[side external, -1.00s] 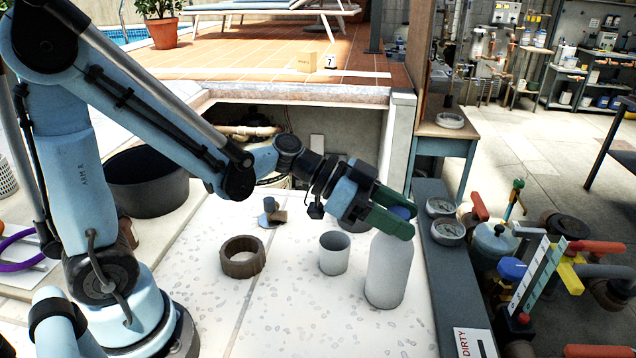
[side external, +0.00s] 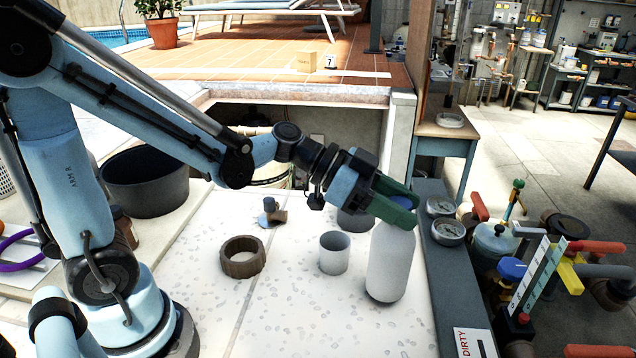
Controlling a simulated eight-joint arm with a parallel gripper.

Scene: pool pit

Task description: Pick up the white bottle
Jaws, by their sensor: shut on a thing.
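My gripper (side external: 400,206) has green fingers and reaches in from the left at the bottle's top. The fingers are shut on the bottle around its cap and neck. Whether the bottle's base still touches the surface is hard to tell.
A brown ring (side external: 242,257) lies further left. A grey ledge (side external: 447,272) with gauges (side external: 447,231) runs close along the right. The front surface is clear.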

